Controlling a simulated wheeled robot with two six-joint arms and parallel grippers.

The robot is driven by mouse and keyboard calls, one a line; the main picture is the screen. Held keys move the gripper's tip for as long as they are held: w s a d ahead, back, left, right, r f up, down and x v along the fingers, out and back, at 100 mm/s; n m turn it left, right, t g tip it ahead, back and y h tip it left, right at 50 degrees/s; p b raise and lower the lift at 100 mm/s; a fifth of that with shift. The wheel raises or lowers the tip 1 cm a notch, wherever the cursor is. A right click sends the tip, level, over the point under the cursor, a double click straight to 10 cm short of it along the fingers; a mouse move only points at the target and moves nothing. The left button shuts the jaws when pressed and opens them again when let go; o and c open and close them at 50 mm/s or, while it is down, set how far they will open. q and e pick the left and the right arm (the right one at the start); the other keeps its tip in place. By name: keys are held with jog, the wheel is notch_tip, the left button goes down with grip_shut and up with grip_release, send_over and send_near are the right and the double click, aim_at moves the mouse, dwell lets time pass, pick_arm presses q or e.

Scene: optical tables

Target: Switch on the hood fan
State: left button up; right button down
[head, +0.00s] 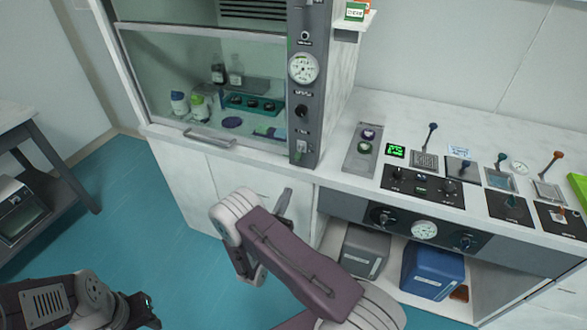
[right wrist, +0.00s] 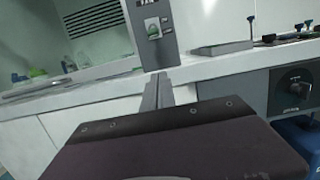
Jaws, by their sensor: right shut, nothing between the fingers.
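The fume hood (head: 205,95) stands at the back, with its sash partly lowered. My right gripper (head: 284,198) is shut and empty, in front of the hood's lower cabinet, below and apart from the switch. It also shows in the right wrist view (right wrist: 155,88). My left gripper (head: 146,308) is low at the left, its fingers unclear.
Bottles and a teal rack (head: 253,104) stand inside the hood. The sash handle (head: 210,138) juts out left of the column. The white counter at right holds a grey switch box (head: 362,150) and several levers. A blue bin (head: 432,270) sits underneath.

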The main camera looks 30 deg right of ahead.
aim_at(298, 156)
jog(key=x, duration=0.9)
jog(key=shift+d+r+p, duration=0.1)
jog(key=shift+d+p, duration=0.1)
jog(key=shift+p, duration=0.15)
jog(key=r, duration=0.1)
jog(key=r+p, duration=0.1)
jog(key=a+r, duration=0.1)
jog(key=shift+s+r, duration=0.25)
jog(key=shift+s, duration=0.1)
